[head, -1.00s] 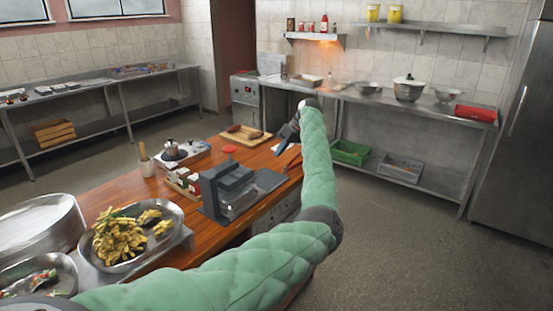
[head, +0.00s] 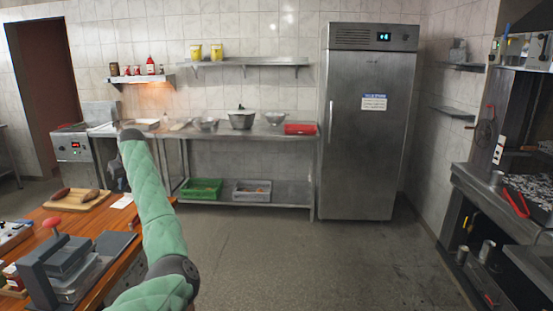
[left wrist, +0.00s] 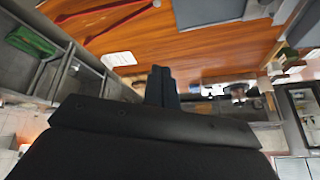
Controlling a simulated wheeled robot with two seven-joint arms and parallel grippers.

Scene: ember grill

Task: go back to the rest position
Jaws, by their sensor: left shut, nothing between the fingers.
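My left arm, in a green quilted sleeve, reaches up from the bottom of the head view. My left gripper (head: 118,172) is partly hidden behind the arm, above the far edge of the wooden counter (head: 122,222). In the left wrist view its two dark fingers (left wrist: 162,80) are together with nothing between them. That picture is tilted, with the counter's wood above the fingers. My right gripper is in neither view.
A cutting board (head: 76,200) with brown pieces and a grey press (head: 68,268) are on the counter left of my arm. A steel fridge (head: 368,150) stands beyond open floor (head: 310,255). A grill (head: 530,190) is at the right.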

